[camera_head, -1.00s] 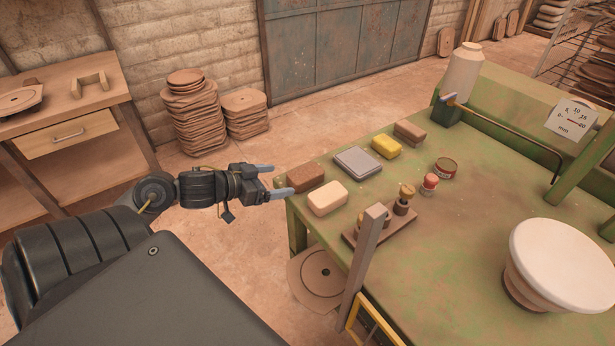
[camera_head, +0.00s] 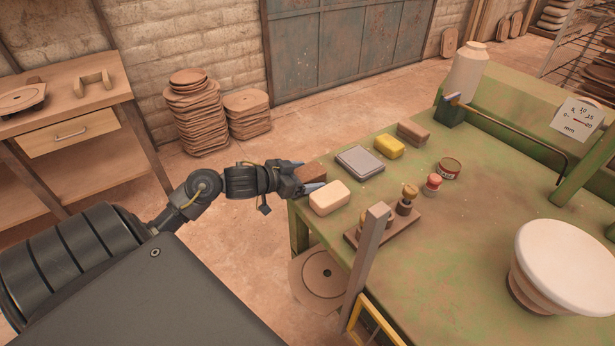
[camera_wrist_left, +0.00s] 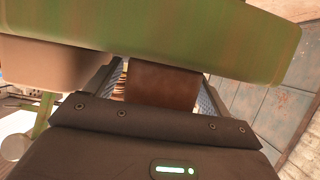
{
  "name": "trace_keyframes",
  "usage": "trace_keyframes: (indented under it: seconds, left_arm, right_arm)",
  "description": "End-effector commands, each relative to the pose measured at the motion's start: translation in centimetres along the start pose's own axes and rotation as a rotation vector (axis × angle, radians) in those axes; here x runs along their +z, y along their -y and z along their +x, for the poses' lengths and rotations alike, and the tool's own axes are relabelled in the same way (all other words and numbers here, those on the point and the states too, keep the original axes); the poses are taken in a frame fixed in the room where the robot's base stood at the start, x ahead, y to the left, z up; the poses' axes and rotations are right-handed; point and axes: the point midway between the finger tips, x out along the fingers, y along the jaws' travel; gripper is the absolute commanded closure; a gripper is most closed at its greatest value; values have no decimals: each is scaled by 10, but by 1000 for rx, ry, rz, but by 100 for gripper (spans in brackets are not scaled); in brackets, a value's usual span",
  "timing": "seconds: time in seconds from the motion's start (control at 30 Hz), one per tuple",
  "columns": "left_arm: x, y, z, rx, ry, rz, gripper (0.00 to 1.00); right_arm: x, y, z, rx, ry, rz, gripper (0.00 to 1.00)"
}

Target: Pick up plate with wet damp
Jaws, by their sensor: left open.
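My left gripper (camera_head: 304,176) is at the table's near left corner, its jaws open with one finger on each side of a brown block (camera_head: 314,171). In the left wrist view the brown block (camera_wrist_left: 163,87) sits between the two fingers; whether they touch it I cannot tell. A cream block (camera_head: 330,198) lies beside the nearer finger. A flat grey pad in a tray (camera_head: 360,161) lies farther along the table, the most plate-like thing there; I cannot tell whether it is damp. My right gripper is not in view.
The green table (camera_head: 455,215) also bears a yellow sponge (camera_head: 389,146), another brown block (camera_head: 413,132), a small tin (camera_head: 449,168) and a stamp rack (camera_head: 385,224). A grey upright post (camera_head: 366,255) stands at its near edge. A large white round piece (camera_head: 565,258) is at right.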

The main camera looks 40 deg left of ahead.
Motion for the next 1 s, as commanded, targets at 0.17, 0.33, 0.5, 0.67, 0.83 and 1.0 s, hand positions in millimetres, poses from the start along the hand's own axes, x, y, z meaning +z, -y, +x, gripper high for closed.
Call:
trace_keyframes:
  seconds: [0.17,0.33,0.5,0.67,0.83,1.0]
  left_arm:
    - [0,0,1,0,0,0,18]
    - [0,0,0,0,0,0,35]
    - [0,0,0,0,0,0,57]
    - [0,0,0,0,0,0,78]
    - [-1,0,0,-1,-3,0,80]
    - [-5,0,-1,-1,-3,1,80]
  right_arm:
    - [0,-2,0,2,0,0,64]
    - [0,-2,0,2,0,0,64]
    - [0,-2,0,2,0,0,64]
    - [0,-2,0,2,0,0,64]
    - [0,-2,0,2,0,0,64]
    - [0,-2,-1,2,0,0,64]
